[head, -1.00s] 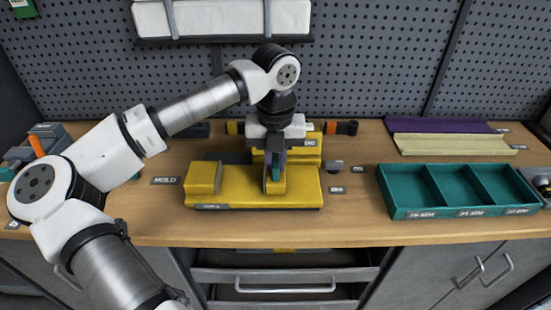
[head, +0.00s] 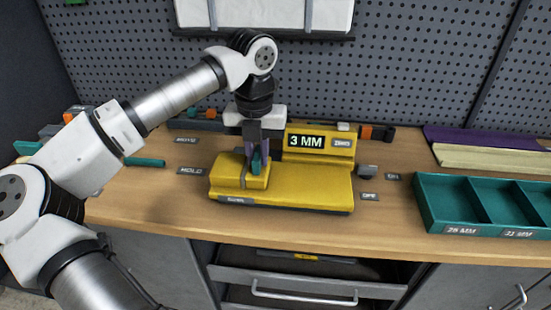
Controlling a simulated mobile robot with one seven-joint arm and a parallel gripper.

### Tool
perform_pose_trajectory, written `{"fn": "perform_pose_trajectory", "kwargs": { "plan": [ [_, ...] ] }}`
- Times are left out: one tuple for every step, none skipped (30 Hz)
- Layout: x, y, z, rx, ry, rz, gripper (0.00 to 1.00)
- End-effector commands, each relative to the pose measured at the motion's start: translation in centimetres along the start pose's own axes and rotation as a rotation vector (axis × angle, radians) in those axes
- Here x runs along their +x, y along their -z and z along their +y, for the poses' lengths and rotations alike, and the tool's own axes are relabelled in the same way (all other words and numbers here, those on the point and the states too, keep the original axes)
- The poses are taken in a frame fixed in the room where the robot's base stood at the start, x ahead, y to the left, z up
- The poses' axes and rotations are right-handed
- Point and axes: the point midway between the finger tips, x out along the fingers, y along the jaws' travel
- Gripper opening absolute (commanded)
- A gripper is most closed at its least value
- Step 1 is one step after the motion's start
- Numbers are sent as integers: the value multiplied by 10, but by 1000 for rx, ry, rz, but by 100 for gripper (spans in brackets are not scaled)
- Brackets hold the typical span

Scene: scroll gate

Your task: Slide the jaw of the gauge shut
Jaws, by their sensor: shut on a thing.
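The yellow gauge (head: 310,190) stands on the bench, with a display (head: 306,141) at its back that reads 3 MM. A raised yellow block (head: 228,168) is at the left end of its bed. The fingers cover much of the jaw, so any small gap to the block cannot be made out. The bed to the right is bare.
A teal divided tray (head: 445,222) stands at the right, with purple and cream strips behind it. A small grey knob (head: 366,171) is at the gauge's right end. Labels lie around the gauge. A pegboard rises behind, and a drawer below is partly open.

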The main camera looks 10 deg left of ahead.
Motion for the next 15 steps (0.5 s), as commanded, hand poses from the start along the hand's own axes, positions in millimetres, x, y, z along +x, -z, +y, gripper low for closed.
{"fn": "perform_pose_trajectory", "kwargs": {
  "plan": [
    [-1,-1,4,-5,-6,-2,0],
    [-1,-1,4,-5,-6,-2,0],
    [-1,-1,4,-5,-6,-2,0],
    [-1,-1,4,-5,-7,-2,0],
    [-1,-1,4,-5,-7,-2,0],
    [-1,-1,4,-6,-7,-2,0],
    [-1,-1,4,-6,-7,-2,0],
    [-1,-1,4,-6,-8,-2,17],
    [-1,-1,4,-7,-8,-2,22],
    [-1,-1,4,-6,-7,-2,26],
    [-1,-1,4,-6,-7,-2,30],
    [-1,-1,4,-6,-7,-1,35],
    [-1,-1,4,-5,-6,-1,36],
    [-1,-1,3,-5,-6,-1,36],
    [-1,-1,3,-5,-6,-1,36]
  ]
}}
